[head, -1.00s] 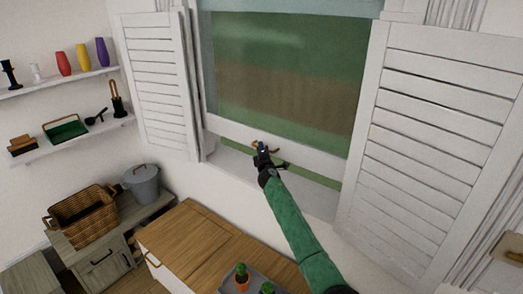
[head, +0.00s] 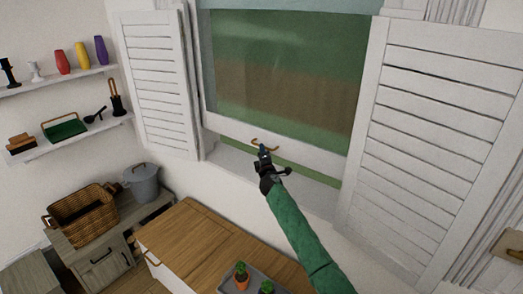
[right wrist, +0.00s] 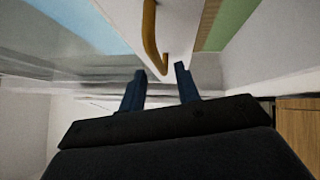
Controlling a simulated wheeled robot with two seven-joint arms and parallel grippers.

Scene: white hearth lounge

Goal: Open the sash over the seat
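The window sash (head: 280,80) has a pale frame and stands partly raised. A strip of green outdoors shows below its bottom rail (head: 315,155). A curved brass handle (head: 265,145) sits on that rail and also shows in the right wrist view (right wrist: 151,38). My right gripper (head: 263,150) is just below and in front of the handle. In the right wrist view its two dark blue fingers (right wrist: 160,80) are apart with nothing between them. The handle's end lies just beyond the fingertips. My left gripper is not in view.
White louvred shutters stand open at the left (head: 158,85) and right (head: 430,130). Below is a wooden-topped white bench (head: 195,230) with a grey tray (head: 226,282) of small potted cacti. A basket (head: 80,214) and grey pot (head: 142,184) stand left.

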